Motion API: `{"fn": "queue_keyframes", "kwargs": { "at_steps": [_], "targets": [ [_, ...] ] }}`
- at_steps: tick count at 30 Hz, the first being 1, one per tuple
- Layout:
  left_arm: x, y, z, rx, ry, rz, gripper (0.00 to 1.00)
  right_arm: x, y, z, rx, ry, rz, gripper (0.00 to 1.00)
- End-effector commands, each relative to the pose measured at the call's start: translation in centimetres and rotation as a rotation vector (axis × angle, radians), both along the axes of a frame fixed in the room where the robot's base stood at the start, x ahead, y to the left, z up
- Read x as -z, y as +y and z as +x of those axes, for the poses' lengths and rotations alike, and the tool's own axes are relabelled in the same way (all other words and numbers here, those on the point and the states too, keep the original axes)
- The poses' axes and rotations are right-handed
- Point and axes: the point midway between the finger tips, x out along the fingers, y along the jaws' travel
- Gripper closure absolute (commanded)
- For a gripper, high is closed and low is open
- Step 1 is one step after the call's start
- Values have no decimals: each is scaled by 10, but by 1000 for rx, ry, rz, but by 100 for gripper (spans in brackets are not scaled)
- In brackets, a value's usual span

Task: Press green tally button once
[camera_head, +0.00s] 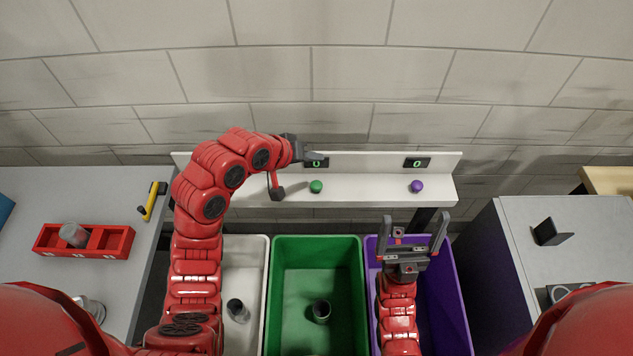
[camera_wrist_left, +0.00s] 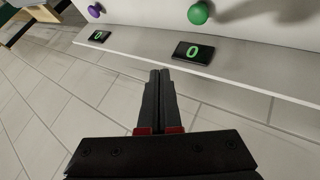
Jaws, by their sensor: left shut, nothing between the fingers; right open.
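The green button (camera_head: 316,186) is a small round knob on the white shelf; it also shows at the top of the left wrist view (camera_wrist_left: 198,13). The tips (camera_wrist_left: 160,74) are apart from the green button. My right gripper (camera_head: 413,222) is open and empty above the purple bin (camera_head: 456,300).
A purple button (camera_head: 416,186) and its display (camera_head: 416,163) stand to the right. A white bin (camera_head: 256,260) and green bin (camera_head: 315,246) each hold a can. Side tables flank them; the left one has a red rack (camera_head: 108,240) and a yellow-handled tool (camera_head: 152,203).

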Motion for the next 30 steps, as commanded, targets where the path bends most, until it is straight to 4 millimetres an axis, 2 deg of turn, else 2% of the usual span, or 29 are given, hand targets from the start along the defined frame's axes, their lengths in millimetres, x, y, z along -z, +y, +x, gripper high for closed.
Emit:
{"fn": "queue_keyframes", "kwargs": {
  "at_steps": [8, 21, 30],
  "targets": [
    [21, 0, 0, -1, 1, 0, 100, 13, 0, 0, 0, 0, 0, 0],
    [80, 0, 0, 0, -1, -2, 100, 49, 0, 0, 0, 0, 0, 0],
    [87, 0, 0, -1, -2, -1, 100, 52, 0, 0, 0, 0, 0, 0]
  ]
}}
